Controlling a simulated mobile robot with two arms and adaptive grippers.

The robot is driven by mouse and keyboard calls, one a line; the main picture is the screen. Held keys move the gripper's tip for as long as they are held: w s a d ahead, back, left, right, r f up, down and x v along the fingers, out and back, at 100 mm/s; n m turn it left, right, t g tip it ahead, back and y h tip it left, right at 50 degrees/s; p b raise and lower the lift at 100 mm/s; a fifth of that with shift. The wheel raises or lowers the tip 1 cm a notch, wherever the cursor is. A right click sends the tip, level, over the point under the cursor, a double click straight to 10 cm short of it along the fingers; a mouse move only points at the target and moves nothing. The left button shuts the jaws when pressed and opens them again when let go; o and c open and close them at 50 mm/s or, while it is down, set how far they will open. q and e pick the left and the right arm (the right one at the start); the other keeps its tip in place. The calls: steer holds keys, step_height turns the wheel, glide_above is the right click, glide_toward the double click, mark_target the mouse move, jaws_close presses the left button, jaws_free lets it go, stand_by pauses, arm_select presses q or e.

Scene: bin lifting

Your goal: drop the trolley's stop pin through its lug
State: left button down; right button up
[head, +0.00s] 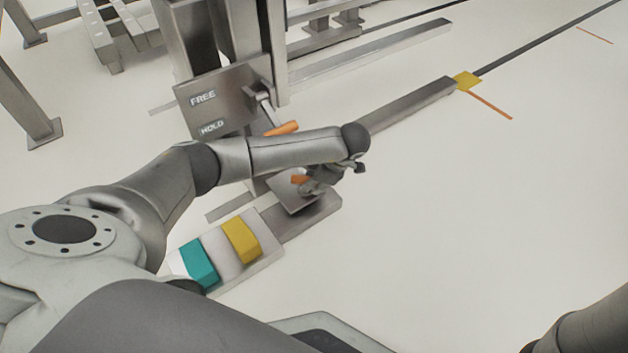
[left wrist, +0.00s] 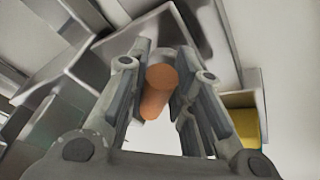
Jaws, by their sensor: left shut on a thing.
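My left gripper (head: 316,181) is shut on an orange cylindrical grip (head: 299,179), which looks like the stop pin's handle. In the left wrist view the orange cylinder (left wrist: 158,90) sits between the two fingers, its round end towards the camera. The gripper is low beside the grey steel column, over a grey metal plate (head: 291,200). The pin's lower end and the lug cannot be made out, so I cannot tell whether the pin is in the lug. My right gripper is not in view.
A panel marked FREE and HOLD (head: 220,98) has a lever with an orange handle (head: 283,128) close to my left forearm. A teal block (head: 199,264) and a yellow block (head: 241,240) sit on a pale base nearby. A floor rail (head: 408,108) runs up right.

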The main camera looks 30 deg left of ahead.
arm_select(q)
steer(key=c, duration=1.2)
jaws_free()
steer(key=shift+r, duration=0.15)
steer(key=shift+r+p, duration=1.7)
steer(key=shift+p, duration=0.1)
